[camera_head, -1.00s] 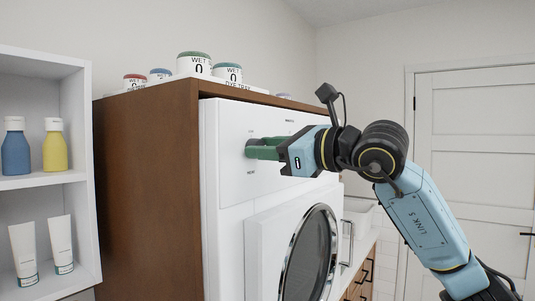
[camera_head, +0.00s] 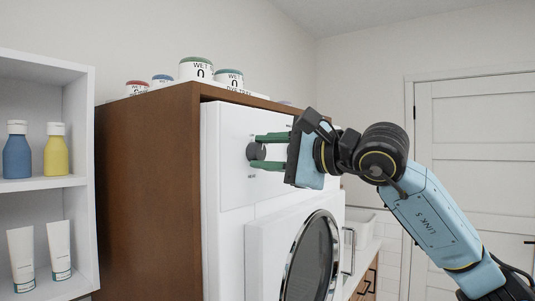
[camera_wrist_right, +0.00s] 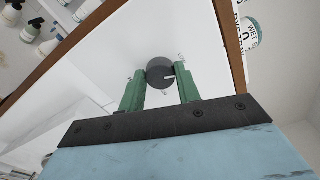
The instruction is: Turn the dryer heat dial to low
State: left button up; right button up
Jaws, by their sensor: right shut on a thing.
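The dryer (camera_head: 225,185) is a white front-loading machine inside a brown wooden surround. Its heat dial (camera_head: 252,152) is a dark grey round knob on the upper front panel, with small labels too tiny to read. The dial shows in the right wrist view (camera_wrist_right: 157,70), with a pale pointer mark towards the right finger. My right gripper (camera_head: 260,151) is shut on the dial, its green fingers on either side, one upper and one lower in the head view. My left gripper is not in view.
Labelled jars (camera_head: 196,69) stand on a white tray on top of the surround. A white shelf (camera_head: 45,183) with bottles and tubes is at the left. The round dryer door (camera_head: 312,262) is shut below the dial. A white door (camera_head: 475,160) is at the right.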

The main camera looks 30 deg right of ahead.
jog(key=shift+n, duration=1.6)
jog(key=shift+f+n, duration=0.1)
jog(key=shift+n, duration=0.2)
jog(key=o, duration=1)
jog(key=shift+s, duration=0.1)
jog(key=b+v, duration=0.5)
jog(key=v, duration=0.8)
jog(key=shift+s+d, duration=0.1)
jog(key=shift+s, duration=0.05)
